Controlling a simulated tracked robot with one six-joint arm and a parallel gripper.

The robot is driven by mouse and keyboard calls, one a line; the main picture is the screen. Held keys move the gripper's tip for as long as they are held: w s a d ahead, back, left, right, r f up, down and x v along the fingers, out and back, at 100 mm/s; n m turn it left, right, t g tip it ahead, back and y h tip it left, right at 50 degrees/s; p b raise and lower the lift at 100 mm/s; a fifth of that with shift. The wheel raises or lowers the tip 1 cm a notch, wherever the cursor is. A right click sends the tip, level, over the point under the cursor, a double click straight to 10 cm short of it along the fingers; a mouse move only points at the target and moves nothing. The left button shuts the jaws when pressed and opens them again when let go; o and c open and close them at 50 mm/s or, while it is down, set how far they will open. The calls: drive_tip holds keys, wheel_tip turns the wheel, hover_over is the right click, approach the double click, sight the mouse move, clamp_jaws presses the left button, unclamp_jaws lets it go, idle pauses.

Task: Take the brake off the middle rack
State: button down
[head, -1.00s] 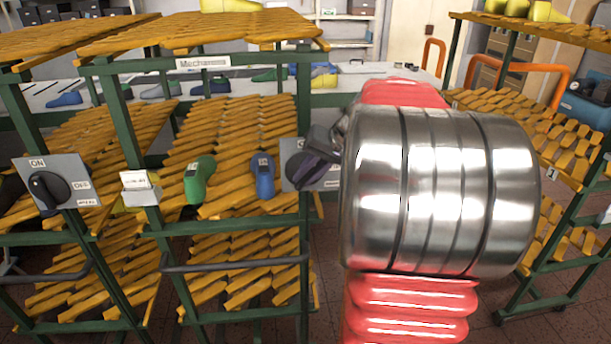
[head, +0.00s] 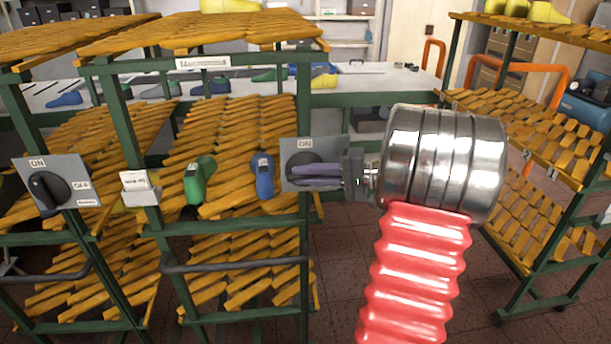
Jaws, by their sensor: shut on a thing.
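The middle rack (head: 302,88) has green posts and orange slatted shelves. On its right front post is a grey brake panel (head: 333,146) marked ON at the top, with a dark round knob (head: 301,160). My gripper (head: 318,175) comes in from the right, roughly level, and is shut on the knob. Its purplish jaws cover most of the knob's grip, and its pointer cannot be made out. Any OFF mark on this panel is hidden behind the gripper.
A second brake panel (head: 70,168) with ON and OFF marks and a black knob is on the left rack. Green (head: 198,181) and blue (head: 263,177) lasts are on the middle rack's shelf. Another rack (head: 531,137) stands at right, with open floor between.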

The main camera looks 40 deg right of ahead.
drive_tip(key=shift+f+m+t+y, duration=0.15)
drive_tip(key=shift+m+t+y, duration=0.3)
drive_tip(key=shift+t, duration=0.25)
drive_tip(key=c, duration=1.7)
unclamp_jaws()
drive_tip(key=v, duration=1.3)
drive_tip(key=shift+s+d+f, duration=0.2)
drive_tip(key=shift+s, duration=0.15)
